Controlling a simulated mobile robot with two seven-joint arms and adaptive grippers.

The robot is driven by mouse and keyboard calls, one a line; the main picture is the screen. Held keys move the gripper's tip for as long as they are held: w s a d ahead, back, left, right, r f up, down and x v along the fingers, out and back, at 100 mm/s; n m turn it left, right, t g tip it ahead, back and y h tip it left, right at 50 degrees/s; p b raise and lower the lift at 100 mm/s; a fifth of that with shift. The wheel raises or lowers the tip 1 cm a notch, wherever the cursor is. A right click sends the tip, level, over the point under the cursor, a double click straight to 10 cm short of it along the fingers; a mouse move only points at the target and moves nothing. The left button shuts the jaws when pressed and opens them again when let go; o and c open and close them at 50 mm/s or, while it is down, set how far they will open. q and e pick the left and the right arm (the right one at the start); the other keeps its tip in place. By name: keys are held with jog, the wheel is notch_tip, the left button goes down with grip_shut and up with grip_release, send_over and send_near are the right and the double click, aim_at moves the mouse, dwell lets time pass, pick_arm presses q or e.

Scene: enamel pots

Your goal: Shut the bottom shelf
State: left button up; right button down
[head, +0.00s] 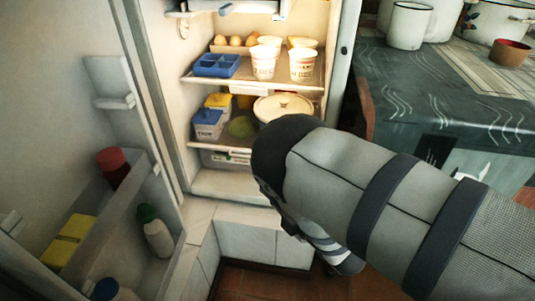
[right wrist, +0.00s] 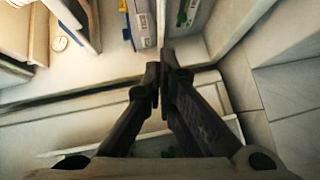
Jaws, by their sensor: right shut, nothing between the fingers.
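The fridge (head: 318,35) stands open in the head view, with food on its shelves. Its upper shelf (head: 268,80) and lower shelf (head: 200,142) show. A low bottom compartment (head: 225,158) lies under the lower shelf, partly hidden by my right arm. In the right wrist view my right gripper (right wrist: 160,80) is shut and empty. It is in front of a pale shelf or panel (right wrist: 60,112); I cannot tell whether they touch. My right fingers are hidden in the head view. My left gripper is not in view.
The open fridge door (head: 70,150) stands at the left, with a red-capped container (head: 113,166) and a green-capped bottle (head: 155,232) in its racks. At the right, a counter (head: 440,95) bears white enamel pots (head: 408,28). Brown floor tiles (head: 255,282) lie below.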

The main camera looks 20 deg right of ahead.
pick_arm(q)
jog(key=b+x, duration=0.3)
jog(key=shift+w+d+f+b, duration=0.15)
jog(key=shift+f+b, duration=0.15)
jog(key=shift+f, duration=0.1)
pick_arm(e)
jog(key=d+x, duration=0.2)
jog(key=x, duration=0.9)
jog(key=shift+w+d+f, duration=0.2)
jog(key=shift+d, duration=0.15)
jog(key=shift+d, duration=0.1)
